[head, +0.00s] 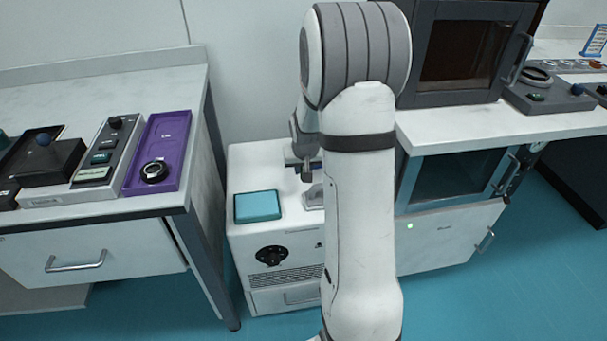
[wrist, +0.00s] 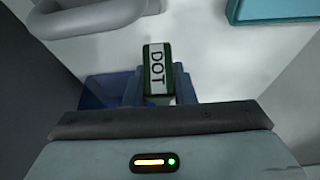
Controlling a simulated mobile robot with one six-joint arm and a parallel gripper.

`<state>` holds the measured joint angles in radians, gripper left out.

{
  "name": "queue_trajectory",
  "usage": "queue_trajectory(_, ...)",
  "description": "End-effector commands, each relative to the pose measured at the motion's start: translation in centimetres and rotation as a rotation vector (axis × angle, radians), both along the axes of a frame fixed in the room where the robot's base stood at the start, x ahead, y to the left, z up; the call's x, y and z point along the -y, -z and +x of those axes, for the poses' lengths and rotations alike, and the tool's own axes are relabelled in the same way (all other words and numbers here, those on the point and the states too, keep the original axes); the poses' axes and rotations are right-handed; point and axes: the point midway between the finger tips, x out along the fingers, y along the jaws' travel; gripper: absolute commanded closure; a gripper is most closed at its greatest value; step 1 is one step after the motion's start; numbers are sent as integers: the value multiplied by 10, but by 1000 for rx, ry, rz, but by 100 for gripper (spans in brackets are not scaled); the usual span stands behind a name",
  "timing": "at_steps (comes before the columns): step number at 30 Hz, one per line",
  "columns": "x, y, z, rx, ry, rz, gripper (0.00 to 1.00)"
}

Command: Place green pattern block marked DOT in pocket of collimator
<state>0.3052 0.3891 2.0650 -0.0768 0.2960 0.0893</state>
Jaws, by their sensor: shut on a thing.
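In the wrist view the green block (wrist: 158,62) shows a white label reading DOT. It stands between the two fingers of my gripper (wrist: 160,88), which is shut on it. In the head view my own arm hides most of the gripper and the block, over the white cabinet-like unit (head: 245,162) between the benches. I cannot pick out for sure which thing is the collimator, and no pocket shows clearly.
The white unit has a teal pad (head: 258,206) and a black dial (head: 272,255). The right bench carries a dark-windowed box (head: 462,50). A light curved handle (wrist: 88,16) shows in the wrist view.

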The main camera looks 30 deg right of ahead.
Motion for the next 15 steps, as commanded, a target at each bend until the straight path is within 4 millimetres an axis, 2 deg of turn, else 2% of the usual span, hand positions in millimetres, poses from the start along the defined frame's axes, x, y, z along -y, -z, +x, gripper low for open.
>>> queue_trajectory(1, 0, -16, 1, 5, -1, -2, 100)
queue_trajectory(6, 0, -45, 1, 4, -1, -2, 100)
queue_trajectory(11, 0, -58, 0, 1, -1, -1, 100)
queue_trajectory(15, -9, -58, 0, 0, -17, 0, 100)
